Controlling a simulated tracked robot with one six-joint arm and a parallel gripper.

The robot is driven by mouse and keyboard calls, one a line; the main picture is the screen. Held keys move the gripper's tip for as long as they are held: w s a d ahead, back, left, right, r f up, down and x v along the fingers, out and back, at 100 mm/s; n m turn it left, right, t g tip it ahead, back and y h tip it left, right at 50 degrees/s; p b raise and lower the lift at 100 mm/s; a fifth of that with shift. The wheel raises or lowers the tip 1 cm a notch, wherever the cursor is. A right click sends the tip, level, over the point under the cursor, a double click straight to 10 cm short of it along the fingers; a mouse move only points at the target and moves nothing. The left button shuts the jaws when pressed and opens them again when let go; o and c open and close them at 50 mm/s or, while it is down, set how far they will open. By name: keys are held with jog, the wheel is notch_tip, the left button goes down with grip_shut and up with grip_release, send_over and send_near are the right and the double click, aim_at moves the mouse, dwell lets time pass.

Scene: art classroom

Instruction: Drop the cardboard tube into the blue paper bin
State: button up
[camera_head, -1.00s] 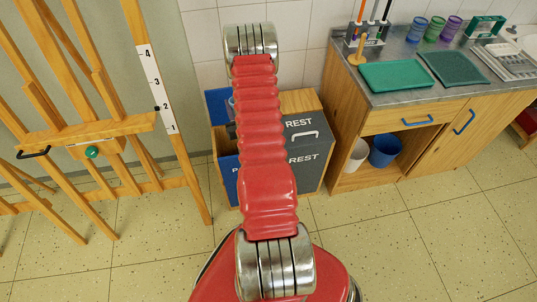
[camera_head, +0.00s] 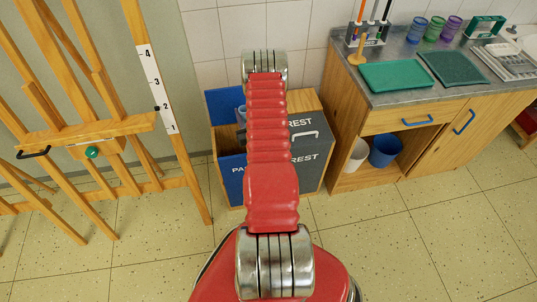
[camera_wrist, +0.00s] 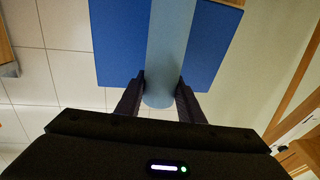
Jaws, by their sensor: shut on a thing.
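The blue paper bin (camera_head: 232,182) is the left part of a wooden two-bin cabinet, with a front label partly hidden by my red arm. A blue panel (camera_head: 222,100) stands upright at its back, and its top looks open. In the wrist view, my gripper (camera_wrist: 160,98) is shut on the cardboard tube (camera_wrist: 170,45), which looks pale blue-grey. The tube runs away from the fingers in front of a blue panel (camera_wrist: 115,45). In the head view my arm mostly hides the gripper and tube; I cannot tell whether the tube is inside the opening.
The dark grey REST bin (camera_head: 308,165) adjoins on the right. A wooden easel (camera_head: 165,100) stands at left. A counter (camera_head: 400,97) at right holds green boards and cups, with a blue bucket (camera_head: 385,151) on the shelf below. The floor in front is clear.

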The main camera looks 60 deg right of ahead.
jog(key=shift+f, duration=0.1)
jog(key=shift+f, duration=2.9)
jog(key=o, duration=1.3)
jog(key=shift+o, duration=0.2)
jog(key=v, duration=1.3)
jog(key=shift+s+a, duration=0.2)
jog(key=shift+s, duration=0.1)
jog(key=shift+f, duration=0.1)
